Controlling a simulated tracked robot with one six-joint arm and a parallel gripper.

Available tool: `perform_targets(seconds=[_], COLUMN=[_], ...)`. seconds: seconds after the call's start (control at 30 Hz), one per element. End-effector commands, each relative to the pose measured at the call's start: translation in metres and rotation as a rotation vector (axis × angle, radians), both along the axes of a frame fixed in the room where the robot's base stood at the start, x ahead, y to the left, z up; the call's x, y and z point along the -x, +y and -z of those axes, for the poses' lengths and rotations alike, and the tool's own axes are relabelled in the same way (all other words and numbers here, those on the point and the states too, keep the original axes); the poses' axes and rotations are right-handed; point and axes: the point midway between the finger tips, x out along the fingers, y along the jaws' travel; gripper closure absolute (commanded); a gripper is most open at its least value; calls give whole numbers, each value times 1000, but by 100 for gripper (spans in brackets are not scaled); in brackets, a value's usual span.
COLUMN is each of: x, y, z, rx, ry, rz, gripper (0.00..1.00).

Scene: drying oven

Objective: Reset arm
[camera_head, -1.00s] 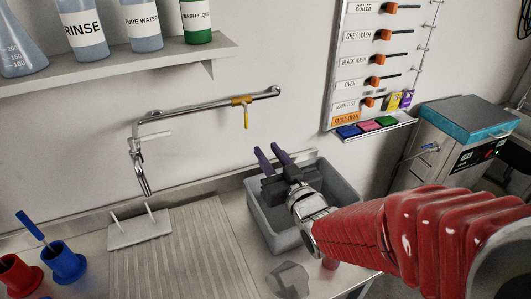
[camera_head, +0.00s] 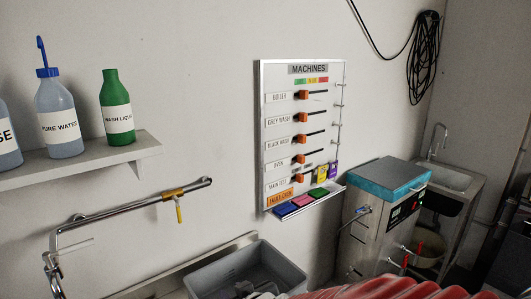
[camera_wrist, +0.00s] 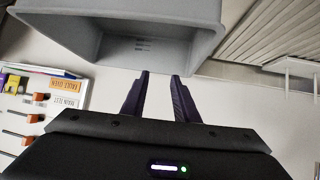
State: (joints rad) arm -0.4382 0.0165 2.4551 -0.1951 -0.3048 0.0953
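My gripper (camera_wrist: 160,85) shows in the wrist view with its two purple fingers apart and nothing between them. The wrist view looks upside down, with the grey bin (camera_wrist: 205,45) at the top, beyond the fingertips. In the head view my red-sleeved arm lies along the bottom edge, in front of the grey bin (camera_head: 262,262). My gripper's fingers cannot be made out in the head view.
A machines board (camera_head: 300,130) hangs on the wall. A steel machine with a blue top (camera_head: 390,180) and a sink (camera_head: 450,178) stand right.

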Motion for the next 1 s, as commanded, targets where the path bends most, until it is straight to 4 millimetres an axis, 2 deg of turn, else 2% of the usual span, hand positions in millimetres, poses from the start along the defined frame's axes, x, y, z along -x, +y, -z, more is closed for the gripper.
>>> perform_targets(seconds=[0.23, 0.47, 0.7, 1.0], x=[29, 67, 118, 177], y=[-52, -103, -152, -196], z=[11, 6, -12, -45], rx=[115, 186, 220, 196], ry=[175, 336, 491, 603], rz=[90, 179, 273, 380], gripper=[73, 73, 73, 73])
